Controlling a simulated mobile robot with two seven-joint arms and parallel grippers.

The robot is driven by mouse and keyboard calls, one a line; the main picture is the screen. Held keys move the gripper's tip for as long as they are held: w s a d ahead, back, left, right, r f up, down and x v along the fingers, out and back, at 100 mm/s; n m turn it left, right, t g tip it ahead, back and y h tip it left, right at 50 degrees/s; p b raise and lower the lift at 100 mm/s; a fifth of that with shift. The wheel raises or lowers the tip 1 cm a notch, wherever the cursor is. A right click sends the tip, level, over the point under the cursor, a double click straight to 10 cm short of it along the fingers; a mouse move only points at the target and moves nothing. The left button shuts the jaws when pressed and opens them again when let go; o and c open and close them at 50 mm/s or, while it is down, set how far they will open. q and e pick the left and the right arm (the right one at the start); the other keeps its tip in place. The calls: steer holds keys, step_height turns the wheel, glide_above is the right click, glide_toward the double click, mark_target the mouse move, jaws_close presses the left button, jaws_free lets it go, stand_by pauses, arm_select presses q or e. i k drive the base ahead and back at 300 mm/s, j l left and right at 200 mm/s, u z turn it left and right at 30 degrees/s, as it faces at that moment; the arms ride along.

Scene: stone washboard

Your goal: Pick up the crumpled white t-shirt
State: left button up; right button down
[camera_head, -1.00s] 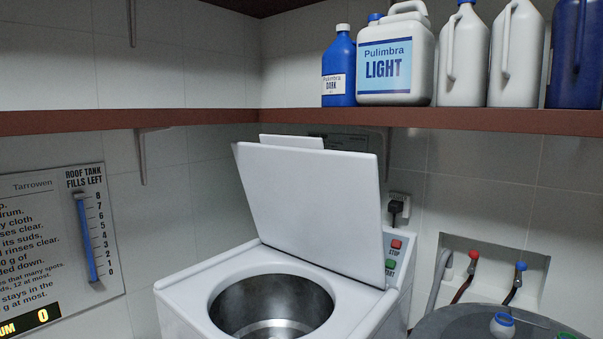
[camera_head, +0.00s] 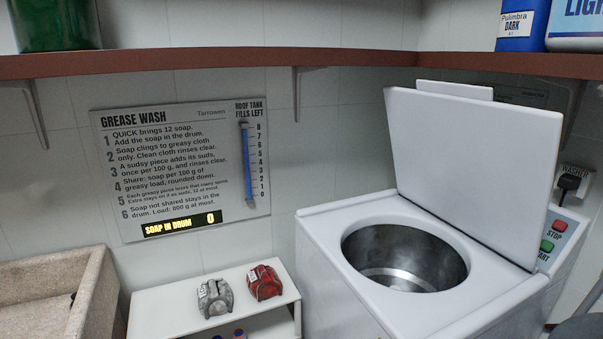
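No crumpled white t-shirt shows in the current view. Neither of my grippers is in view. The top-loading washer (camera_head: 330,240) stands at the right with its lid (camera_head: 465,165) raised. Its round metal drum (camera_head: 405,258) is open, and the part of the inside that I see looks empty. A stone basin (camera_head: 90,285) is cut off at the lower left. A small dark thing lies at its inner edge, too little shown to name.
A white stand (camera_head: 150,305) between basin and washer bears a grey object (camera_head: 214,297) and a red object (camera_head: 264,282). A brown shelf (camera_head: 200,63) runs overhead with bottles at both ends. A wash instruction sign (camera_head: 180,160) hangs on the tiled wall; its drum display reads 0.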

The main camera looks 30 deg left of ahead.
mark_target(215, 296)
steer(key=u, duration=1.55)
steer(key=i+z, duration=0.25)
steer(key=i, duration=0.95)
